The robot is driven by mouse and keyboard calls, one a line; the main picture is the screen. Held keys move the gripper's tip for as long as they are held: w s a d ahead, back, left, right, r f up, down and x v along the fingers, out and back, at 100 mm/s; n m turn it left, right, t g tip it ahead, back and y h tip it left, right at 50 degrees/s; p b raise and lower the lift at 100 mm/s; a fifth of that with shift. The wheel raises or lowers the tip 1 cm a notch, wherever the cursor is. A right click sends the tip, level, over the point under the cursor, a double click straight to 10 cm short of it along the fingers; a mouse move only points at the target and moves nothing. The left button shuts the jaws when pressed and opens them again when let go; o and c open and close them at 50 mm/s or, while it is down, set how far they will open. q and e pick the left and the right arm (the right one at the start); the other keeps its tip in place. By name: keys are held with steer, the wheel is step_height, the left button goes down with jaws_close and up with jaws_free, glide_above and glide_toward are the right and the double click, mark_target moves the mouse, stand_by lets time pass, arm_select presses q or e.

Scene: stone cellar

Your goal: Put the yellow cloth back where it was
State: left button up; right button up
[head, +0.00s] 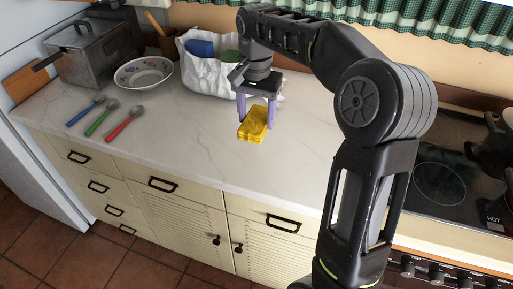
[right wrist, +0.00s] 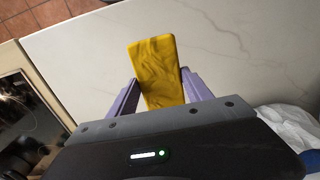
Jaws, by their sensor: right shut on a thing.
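The yellow cloth (head: 253,124) is a folded block between the purple fingers of my right gripper (head: 257,110), over the pale marble counter (head: 190,133). My right gripper is shut on it. In the right wrist view the cloth (right wrist: 154,65) sticks out past the fingertips of the gripper (right wrist: 160,92), with bare counter around it. I cannot tell whether the cloth touches the counter. My left gripper is not in view.
A white bag (head: 206,79) with blue and green things in it stands behind the gripper. A patterned bowl (head: 143,73), a grey metal box (head: 90,55) and blue, green and red spoons (head: 102,121) are at left. A black hob (head: 440,180) is at right. The middle counter is clear.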

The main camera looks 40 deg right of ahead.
glide_above(256, 152)
step_height(256, 152, down, 6)
steer(key=shift+d+r, duration=0.1)
steer(key=shift+r, duration=0.15)
steer(key=shift+f, duration=0.1)
step_height(256, 152, down, 3)
steer(key=shift+p, duration=0.35)
steer(key=shift+f, duration=0.3)
steer(key=shift+f, duration=0.15)
steer(key=o, duration=1.3)
